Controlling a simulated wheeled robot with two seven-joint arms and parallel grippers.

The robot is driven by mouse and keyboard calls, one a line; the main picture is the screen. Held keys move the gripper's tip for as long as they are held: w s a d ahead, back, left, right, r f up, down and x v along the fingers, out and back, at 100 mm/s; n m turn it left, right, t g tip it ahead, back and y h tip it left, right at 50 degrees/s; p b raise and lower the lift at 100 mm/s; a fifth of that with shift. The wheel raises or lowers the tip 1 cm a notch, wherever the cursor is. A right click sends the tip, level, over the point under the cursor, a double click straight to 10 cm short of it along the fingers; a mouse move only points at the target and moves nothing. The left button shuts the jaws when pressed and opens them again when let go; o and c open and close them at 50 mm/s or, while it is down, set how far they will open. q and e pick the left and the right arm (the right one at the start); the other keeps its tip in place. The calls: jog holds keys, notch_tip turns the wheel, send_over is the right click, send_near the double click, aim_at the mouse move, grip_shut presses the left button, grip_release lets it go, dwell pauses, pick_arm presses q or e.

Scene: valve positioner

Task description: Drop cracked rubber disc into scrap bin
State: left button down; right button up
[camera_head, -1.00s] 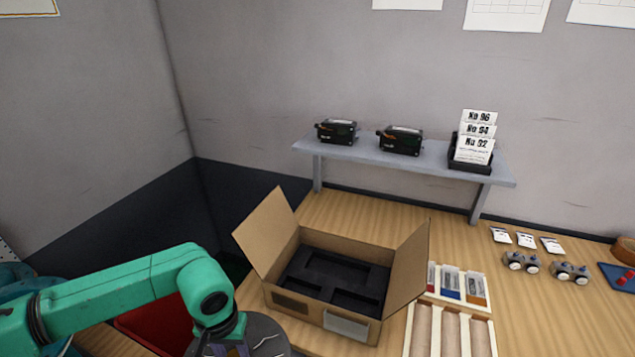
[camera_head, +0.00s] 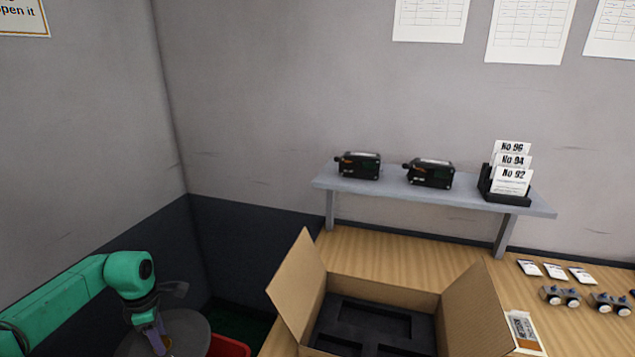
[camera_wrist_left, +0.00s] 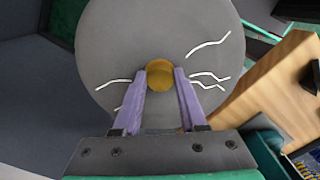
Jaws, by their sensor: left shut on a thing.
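My left gripper (camera_head: 157,342) is at the lower left of the head view, shut on the rubber disc (camera_head: 190,330). In the left wrist view the disc (camera_wrist_left: 115,40) is a large grey round with several white crack lines. The two purple fingers of the gripper (camera_wrist_left: 160,75) close on its orange-brown middle. A red bin (camera_head: 230,346) shows partly beside the disc, low at the left of the bench; the disc and the frame edge hide most of it. I cannot tell from its look whether it is the scrap bin. My right gripper is not in view.
An open cardboard box (camera_head: 460,310) with black foam stands on the wooden bench (camera_head: 390,250). A grey shelf (camera_head: 430,195) behind holds two black devices (camera_head: 430,173) and a card holder (camera_head: 508,180). A dark green thing (camera_head: 240,325) lies behind the red bin.

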pick_arm(q)
jog(key=shift+w+a+f+n, duration=0.1)
jog(key=shift+a+n, duration=0.35)
jog(key=shift+w+a+f+n, duration=0.1)
jog(key=shift+a+n, duration=0.55)
jog(key=shift+n, duration=0.1)
jog(key=shift+s+d+f+b, duration=0.1)
jog(key=shift+f+b, duration=0.05)
jog(key=shift+b, duration=0.3)
notch_tip(320, 180, down, 5)
jog(key=b, duration=0.4)
jog(key=shift+f, duration=0.15)
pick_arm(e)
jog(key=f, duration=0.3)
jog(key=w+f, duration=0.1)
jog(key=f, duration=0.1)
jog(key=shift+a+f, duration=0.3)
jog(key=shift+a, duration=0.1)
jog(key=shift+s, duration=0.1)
pick_arm(q)
jog(key=shift+c, duration=1.9)
grip_release()
